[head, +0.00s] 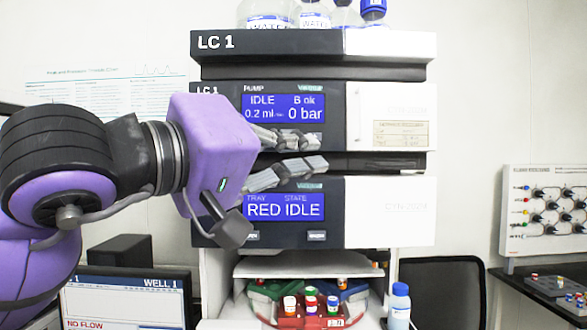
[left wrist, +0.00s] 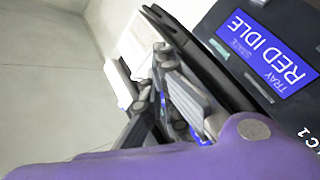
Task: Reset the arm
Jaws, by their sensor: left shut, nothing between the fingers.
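My left arm, purple and dark grey, reaches in from the left in the head view. Its left gripper (head: 318,152) is shut and empty, in front of the stacked LC 1 instrument (head: 393,211). Its fingers overlap the area between the upper pump screen (head: 283,107) and the lower tray screen (head: 283,206). I cannot tell whether they touch the front. The left wrist view also shows the lower screen (left wrist: 265,55) tilted beside the gripper. My right gripper is not in view.
Below the stack is an open bay with a tray of coloured racks and vials (head: 305,307). A blue-capped bottle (head: 400,303) stands to its right. Bottles (head: 313,15) stand on top. A monitor (head: 128,298) is at lower left, a dark chair (head: 442,290) at right.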

